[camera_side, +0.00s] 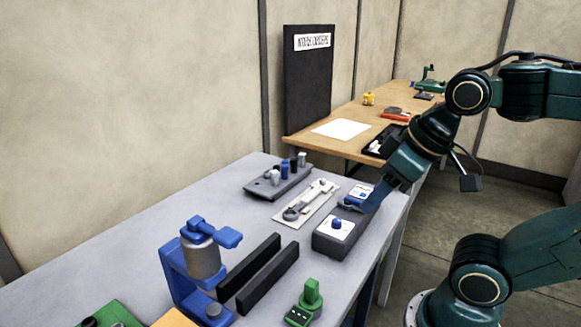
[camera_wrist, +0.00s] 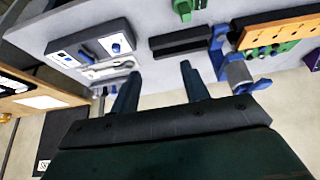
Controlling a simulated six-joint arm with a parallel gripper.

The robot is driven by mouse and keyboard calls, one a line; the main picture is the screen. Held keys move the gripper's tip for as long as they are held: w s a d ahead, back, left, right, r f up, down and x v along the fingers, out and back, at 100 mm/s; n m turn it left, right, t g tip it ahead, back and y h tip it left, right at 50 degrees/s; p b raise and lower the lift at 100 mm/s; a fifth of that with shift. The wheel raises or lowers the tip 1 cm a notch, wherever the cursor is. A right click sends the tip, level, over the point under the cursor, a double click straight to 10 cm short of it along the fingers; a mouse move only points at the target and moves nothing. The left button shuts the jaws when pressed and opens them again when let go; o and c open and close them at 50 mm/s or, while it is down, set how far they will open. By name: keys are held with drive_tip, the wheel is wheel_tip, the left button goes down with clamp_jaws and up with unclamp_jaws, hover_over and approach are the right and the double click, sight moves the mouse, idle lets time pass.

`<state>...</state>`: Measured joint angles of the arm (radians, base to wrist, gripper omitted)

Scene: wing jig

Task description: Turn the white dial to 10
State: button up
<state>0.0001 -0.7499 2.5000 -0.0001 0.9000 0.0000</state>
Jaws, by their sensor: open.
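A dark grey box (camera_side: 328,246) near the right edge of the grey table carries two white-faced panels. The near white dial panel (camera_side: 324,229) has a blue knob (camera_side: 337,224); the far panel (camera_side: 360,192) also has blue on it and is partly hidden by my gripper. The box also shows at upper left in the wrist view (camera_wrist: 88,43), with a blue knob (camera_wrist: 116,48) on a white face. Dial markings are too small to read. My gripper (camera_side: 372,203) is beside the far panel in the side view; whether it touches is unclear. Its fingers (camera_wrist: 160,82) are apart and empty.
A tray with a wrench (camera_side: 309,202) and a rack of small cylinders (camera_side: 278,182) lie left of the box. Two black bars (camera_side: 259,272), a blue clamp fixture (camera_side: 200,262) and a green device (camera_side: 306,304) stand nearer.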

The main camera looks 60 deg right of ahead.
drive_tip(key=w+d+r+n+g, duration=0.1)
drive_tip(key=w+d+r+n, duration=0.2)
drive_tip(key=w, duration=0.3)
drive_tip(key=w+d+r+n+g, duration=0.1)
drive_tip(key=w+d+r+n, duration=0.15)
drive_tip(key=w, duration=0.25)
drive_tip(key=n+g, duration=0.4)
drive_tip(key=n, duration=1)
hover_over(323, 182)
wheel_tip(323, 182, down, 14)
drive_tip(key=shift+w+d+f, duration=0.25)
drive_tip(key=shift+w+d, duration=0.2)
drive_tip(key=shift+d, duration=0.05)
drive_tip(key=shift+f, duration=0.1)
wheel_tip(323, 182, down, 14)
drive_tip(key=shift+s+r, duration=0.15)
drive_tip(key=shift+r, duration=0.05)
